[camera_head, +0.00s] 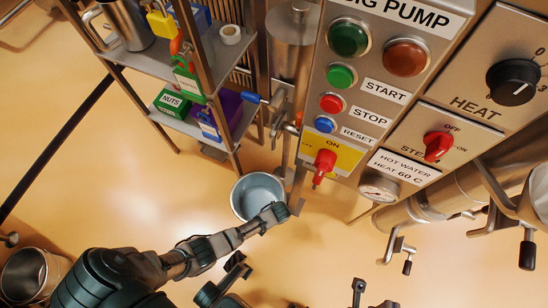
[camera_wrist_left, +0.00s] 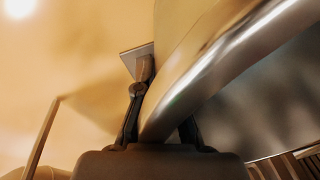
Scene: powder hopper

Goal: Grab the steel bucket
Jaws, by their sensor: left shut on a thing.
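The steel bucket (camera_head: 246,200) is round and open, with a grey-blue inside, below the shelf rack in the head view. My left gripper (camera_head: 280,211) reaches it from the lower left and is shut on its near right rim. In the left wrist view the bright rim of the steel bucket (camera_wrist_left: 215,65) runs diagonally between the fingers of the left gripper (camera_wrist_left: 163,105). One finger is outside the wall and the other is mostly hidden behind the rim.
A rack (camera_head: 170,65) with locks and boxes stands upper left. The control panel (camera_head: 375,95) and steel pipes (camera_head: 450,195) are on the right. A metal container (camera_head: 32,275) is at lower left. Open floor (camera_head: 320,245) lies below the panel.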

